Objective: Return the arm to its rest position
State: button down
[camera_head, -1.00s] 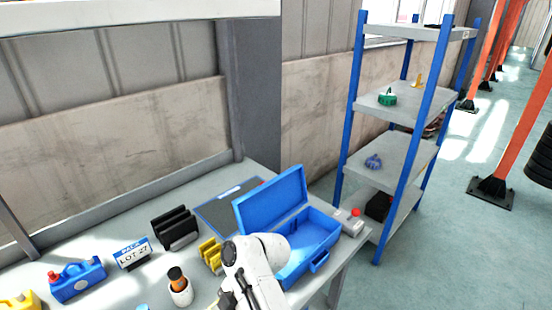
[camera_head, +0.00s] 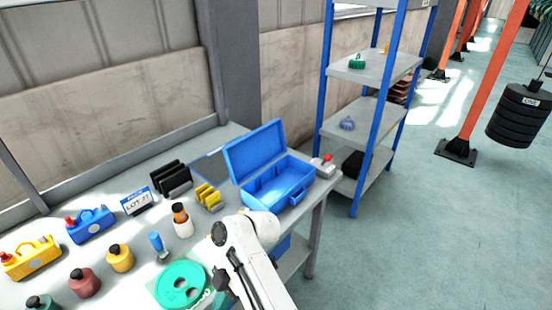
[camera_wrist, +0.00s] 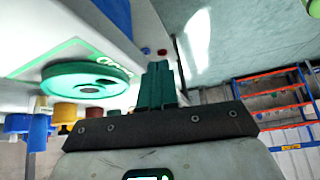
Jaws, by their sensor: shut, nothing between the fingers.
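My white arm (camera_head: 250,262) rises in front of the bench at the bottom of the head view. My gripper (camera_wrist: 157,82) shows in the wrist view with its two teal fingers together and nothing between them. The fingertips are apart from the green round disc (camera_wrist: 85,80), which appears to their left there. In the head view I cannot make out the fingers; the lower part of the arm runs out of the frame.
The green disc (camera_head: 182,284) lies on the bench beside my arm. An open blue toolbox (camera_head: 290,190) stands behind the arm. Bottles, including a red one (camera_head: 84,284), and a blue jerrycan (camera_head: 90,225) stand at left.

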jog(key=s+d+f+m+t+h, duration=0.1)
jog(key=s+d+f+m, duration=0.2)
jog(key=d+m, duration=0.35)
jog(key=s+d+f+m+t, duration=0.1)
jog(key=s+d+f+m, duration=0.2)
jog(key=d, duration=0.6)
jog(key=s+d+f+m+t+h, duration=0.1)
jog(key=s+d+f+m+t, duration=0.2)
jog(key=d, duration=0.5)
jog(key=s+d+r+m+h, duration=0.1)
jog(key=s+d+r+m, duration=0.1)
jog(key=s+d+m, duration=0.4)
jog(key=s+d+r+m+h, duration=0.2)
jog(key=s+d+r+m, duration=0.1)
jog(key=s+d+m, duration=0.4)
jog(key=s+d, duration=0.3)
jog(key=shift+r, duration=0.2)
jog(key=shift+m, duration=0.25)
